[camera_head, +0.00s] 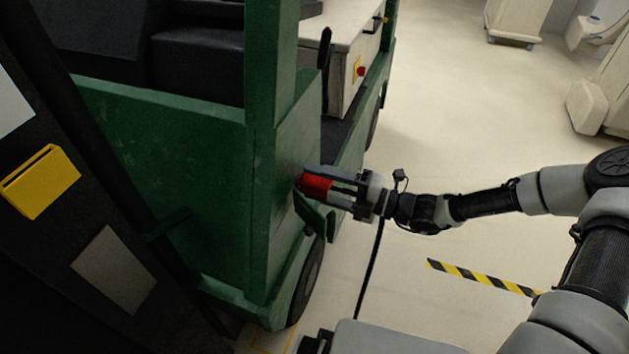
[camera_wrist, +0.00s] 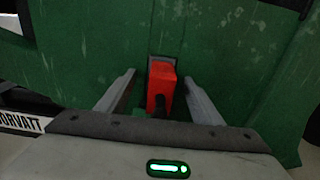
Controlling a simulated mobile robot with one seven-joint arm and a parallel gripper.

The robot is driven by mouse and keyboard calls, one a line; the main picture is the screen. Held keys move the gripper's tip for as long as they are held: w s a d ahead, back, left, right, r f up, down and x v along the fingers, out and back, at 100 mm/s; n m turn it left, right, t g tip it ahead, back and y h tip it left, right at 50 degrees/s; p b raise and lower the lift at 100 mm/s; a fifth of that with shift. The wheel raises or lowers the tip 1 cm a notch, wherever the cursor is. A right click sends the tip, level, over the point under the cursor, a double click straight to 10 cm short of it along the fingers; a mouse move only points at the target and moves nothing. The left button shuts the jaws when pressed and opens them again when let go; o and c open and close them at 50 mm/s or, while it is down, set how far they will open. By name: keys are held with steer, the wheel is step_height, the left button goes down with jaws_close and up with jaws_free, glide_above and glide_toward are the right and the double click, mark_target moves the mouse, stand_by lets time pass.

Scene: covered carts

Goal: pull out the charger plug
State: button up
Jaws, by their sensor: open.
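The red charger plug (camera_head: 315,186) sits against the side of the green cart (camera_head: 210,180), and a black cable (camera_head: 371,270) hangs down below my gripper. In the wrist view the red plug (camera_wrist: 161,86) stands upright in the middle, its far end at a dark socket (camera_wrist: 164,60) in the green panel. My gripper (camera_head: 318,183) is open, with one finger on each side of the plug. In the wrist view, gaps show between the plug and both fingers of my gripper (camera_wrist: 160,85). How deep the plug sits in the socket is hidden.
A green flap (camera_head: 314,214) hangs just below the plug. A cart wheel (camera_head: 307,281) stands under it. A yellow box (camera_head: 40,181) is on a dark structure at left. Pale floor (camera_head: 470,130) is free to the right, with a yellow-black striped strip (camera_head: 480,277).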

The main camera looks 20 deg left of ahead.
jaws_close()
steer(key=shift+s+d+p, duration=0.2)
steer(key=shift+d+p, duration=1.1)
steer(key=shift+d, duration=1.7)
